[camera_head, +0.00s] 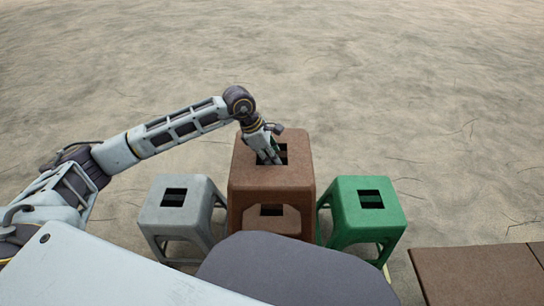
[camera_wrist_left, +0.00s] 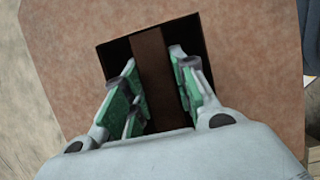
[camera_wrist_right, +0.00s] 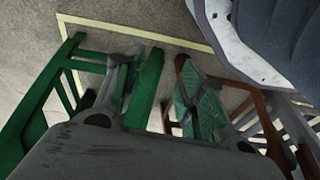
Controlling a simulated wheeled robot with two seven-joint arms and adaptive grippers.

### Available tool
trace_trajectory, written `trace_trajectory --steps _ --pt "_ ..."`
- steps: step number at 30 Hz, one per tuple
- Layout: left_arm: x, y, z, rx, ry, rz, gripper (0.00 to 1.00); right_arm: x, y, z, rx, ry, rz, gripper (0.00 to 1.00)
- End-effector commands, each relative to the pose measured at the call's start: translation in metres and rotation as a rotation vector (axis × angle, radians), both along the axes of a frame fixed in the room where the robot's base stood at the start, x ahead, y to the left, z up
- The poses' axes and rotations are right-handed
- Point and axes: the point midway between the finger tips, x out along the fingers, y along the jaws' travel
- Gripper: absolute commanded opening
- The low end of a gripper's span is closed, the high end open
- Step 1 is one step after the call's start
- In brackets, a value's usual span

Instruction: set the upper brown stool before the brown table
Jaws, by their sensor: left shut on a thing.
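The upper brown stool (camera_head: 248,190) stands upright in the middle of the head view, a slot in its seat. A lower brown stool (camera_head: 285,222) shows between its legs; I cannot tell whether the two touch. My left gripper (camera_head: 271,157) reaches down into the slot. In the left wrist view its green-padded fingers (camera_wrist_left: 155,72) are on either side of the seat's bar, shut on the upper brown stool (camera_wrist_left: 80,50). The brown table (camera_head: 480,276) is at the lower right of the head view.
A grey stool (camera_head: 160,210) stands left of the brown stools and a green stool (camera_head: 368,212) right, both close beside them. A pale line (camera_wrist_right: 130,30) marks the floor. The sandy floor beyond the stools is clear.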

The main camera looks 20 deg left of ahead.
Motion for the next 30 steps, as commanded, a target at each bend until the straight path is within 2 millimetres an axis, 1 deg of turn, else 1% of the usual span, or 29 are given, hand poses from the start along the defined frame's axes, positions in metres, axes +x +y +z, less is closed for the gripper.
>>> trace_trajectory --steps 1,11,21,30 --pt "0.001 0.000 0.005 -0.002 -0.004 0.000 0.00 -0.002 -0.001 -0.003 -0.001 0.001 0.000 0.40" --pt "0.001 0.000 0.018 -0.002 -0.005 0.001 0.00 0.001 -0.007 -0.018 -0.008 -0.019 -0.004 0.40" --pt "0.001 0.000 0.033 -0.002 -0.006 0.001 0.00 -0.012 -0.015 -0.040 -0.015 -0.020 -0.007 0.40" --pt "0.001 0.000 0.046 -0.003 -0.005 0.001 0.00 -0.012 -0.022 -0.053 -0.021 -0.039 -0.009 0.40"
